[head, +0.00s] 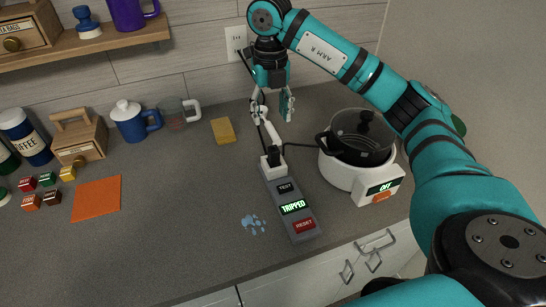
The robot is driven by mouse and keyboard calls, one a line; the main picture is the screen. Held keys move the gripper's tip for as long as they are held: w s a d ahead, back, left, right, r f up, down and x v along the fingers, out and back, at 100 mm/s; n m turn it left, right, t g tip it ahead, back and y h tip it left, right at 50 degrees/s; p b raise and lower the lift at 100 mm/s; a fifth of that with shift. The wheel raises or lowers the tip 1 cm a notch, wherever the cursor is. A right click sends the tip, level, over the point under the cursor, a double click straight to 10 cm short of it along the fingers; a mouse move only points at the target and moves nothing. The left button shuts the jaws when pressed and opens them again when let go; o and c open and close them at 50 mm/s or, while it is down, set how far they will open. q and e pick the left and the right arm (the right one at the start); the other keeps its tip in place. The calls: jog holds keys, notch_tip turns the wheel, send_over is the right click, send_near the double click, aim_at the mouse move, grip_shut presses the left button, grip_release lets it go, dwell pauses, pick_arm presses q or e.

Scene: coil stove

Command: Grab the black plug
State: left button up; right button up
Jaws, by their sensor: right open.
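The black plug (274,156) sits at the far end of a grey power unit (304,224) lying on the counter. The unit has TEST and RESET buttons and a green TRIPPED display. A pale elongated piece stands just behind the plug; I cannot tell whether it belongs to the plug or my gripper. My right gripper (273,108) hangs from above, behind the plug, with its fingers apart and nothing visible between them. I cannot tell whether a finger touches anything there. My left gripper is out of view.
A white coil stove (337,174) reading OFF, with a black lidded pot (361,138), stands to the right. A dark cord runs from the plug area towards it. A yellow sponge (223,131) and a small puddle (253,224) lie nearby.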

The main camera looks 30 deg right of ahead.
aim_at(274, 148)
notch_tip(274, 148, down, 7)
jog(key=shift+f+p, duration=0.1)
jog(key=shift+p, duration=0.95)
jog(key=shift+s+d+f+p, duration=0.1)
jog(key=shift+f+p, duration=0.3)
jog(key=shift+f, duration=0.15)
jog(key=f, duration=0.1)
jog(key=f+p, duration=0.1)
jog(key=f, duration=0.1)
jog(key=shift+s+d+f+p, duration=0.1)
jog(key=shift+d+f+p, duration=0.15)
jog(key=shift+f+p, duration=0.05)
jog(key=shift+f, duration=0.4)
jog(key=shift+a, duration=0.1)
grip_shut()
